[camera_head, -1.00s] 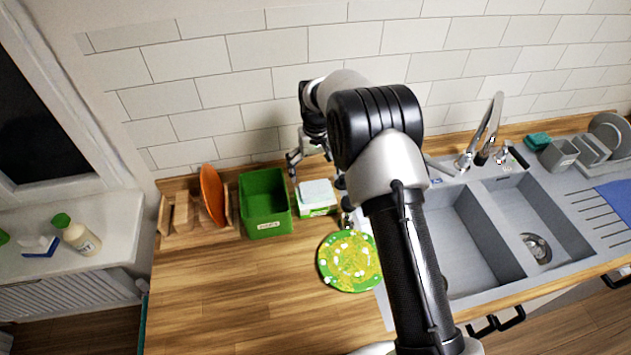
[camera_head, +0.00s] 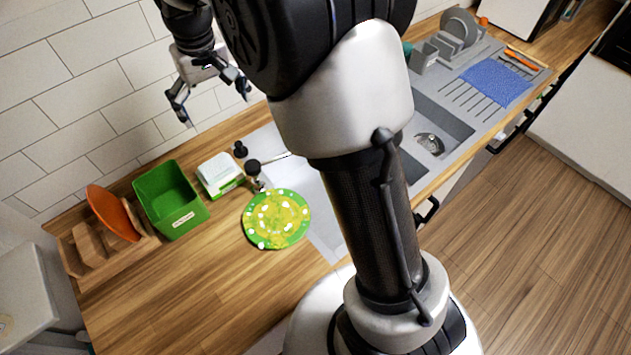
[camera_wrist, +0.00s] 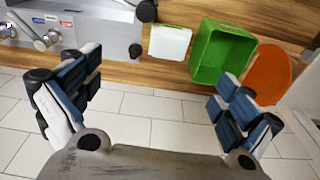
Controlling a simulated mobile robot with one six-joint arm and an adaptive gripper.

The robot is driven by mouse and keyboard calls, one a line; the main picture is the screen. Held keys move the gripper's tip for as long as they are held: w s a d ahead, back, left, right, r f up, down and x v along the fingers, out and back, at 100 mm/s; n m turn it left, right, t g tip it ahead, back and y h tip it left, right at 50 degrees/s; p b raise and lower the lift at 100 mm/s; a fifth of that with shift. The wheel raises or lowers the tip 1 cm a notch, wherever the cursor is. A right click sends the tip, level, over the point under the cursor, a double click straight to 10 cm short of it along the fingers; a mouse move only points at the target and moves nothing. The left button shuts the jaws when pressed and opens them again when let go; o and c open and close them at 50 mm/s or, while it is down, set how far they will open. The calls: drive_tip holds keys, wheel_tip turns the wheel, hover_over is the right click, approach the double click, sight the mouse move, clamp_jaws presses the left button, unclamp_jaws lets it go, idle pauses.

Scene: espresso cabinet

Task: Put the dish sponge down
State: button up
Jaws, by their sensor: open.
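My gripper (camera_head: 212,103) is open and empty, raised in front of the tiled wall in the head view. In the wrist view its two fingers (camera_wrist: 155,105) are spread wide with nothing between them. A white block-like item with a green lower part (camera_head: 218,172) stands on the wooden counter below my gripper; it also shows in the wrist view (camera_wrist: 169,43), apart from the fingers. I cannot tell whether it is or carries the dish sponge. A small teal item (camera_head: 407,48) behind the sink is mostly hidden by my arm.
A green bin (camera_head: 172,205) stands left of the white item, beside a wooden rack (camera_head: 90,245) with an orange plate (camera_head: 112,212). A green plate with yellow residue (camera_head: 277,220) lies to the right. Small dark-topped bottles (camera_head: 254,172) stand close by. The front left counter is clear.

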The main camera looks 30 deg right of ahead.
drive_tip(key=s+d+r+t, duration=0.1)
drive_tip(key=s+d+r, duration=0.15)
drive_tip(key=s, duration=0.45)
drive_tip(key=s+d+r+m, duration=0.1)
drive_tip(key=s+d+r, duration=0.15)
drive_tip(key=s, duration=0.45)
drive_tip(key=s+d+r+t, duration=0.1)
drive_tip(key=s+r, duration=0.3)
drive_tip(key=s, duration=0.3)
drive_tip(key=s+d+f+t, duration=0.1)
drive_tip(key=s+f, duration=0.2)
drive_tip(key=s, duration=0.6)
drive_tip(key=shift+s+d+f+m, duration=0.3)
drive_tip(key=shift+s+f, duration=0.05)
drive_tip(key=shift+f, duration=0.05)
